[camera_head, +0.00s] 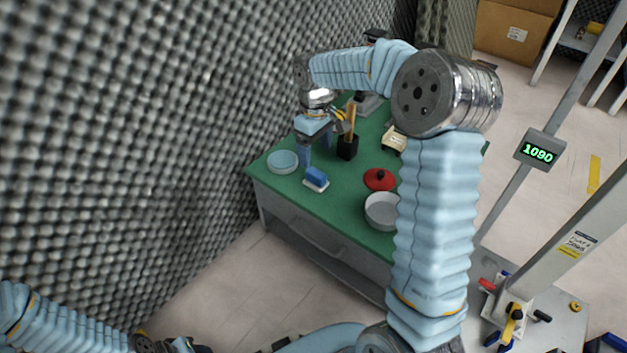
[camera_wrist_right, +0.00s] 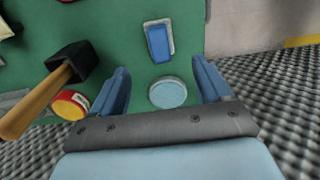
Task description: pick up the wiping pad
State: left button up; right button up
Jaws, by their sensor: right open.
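The wiping pad (camera_head: 316,178), a small block with a blue top and a pale base, lies on the green table top (camera_head: 332,205) near its front edge. In the right wrist view the pad (camera_wrist_right: 159,42) lies beyond the fingertips, roughly midway between them. My right gripper (camera_head: 315,149) is open and empty above the table, behind the pad and apart from it. Its two blue fingers (camera_wrist_right: 160,82) are spread wide in the wrist view. My left arm shows at the lower left of the head view, but its gripper does not.
A foam wall (camera_head: 150,130) borders the left.

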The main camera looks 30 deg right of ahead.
aim_at(316, 172)
notch_tip(316, 172, down, 4)
jog(key=shift+f+b, duration=0.15)
jog(key=shift+b, duration=0.15)
notch_tip(316, 172, down, 5)
jog(key=shift+s+d+f+b, duration=0.1)
jog(key=shift+s+f+b, duration=0.1)
jog(key=shift+b, duration=0.7)
jog(key=c, duration=1.1)
jog(key=shift+c, duration=0.2)
jog(key=shift+r, duration=0.15)
jog(key=shift+r, duration=0.2)
jog(key=r, duration=0.1)
jog(key=r+p, duration=0.1)
jog(key=r, duration=0.1)
jog(key=shift+s+a+r, duration=0.15)
jog(key=shift+a+r, duration=0.05)
jog(key=shift+r, duration=0.05)
jog(key=s+a+r+p, duration=0.2)
jog(key=s+a+r, duration=0.6)
jog(key=s+r, duration=0.1)
jog(key=shift+s, duration=0.9)
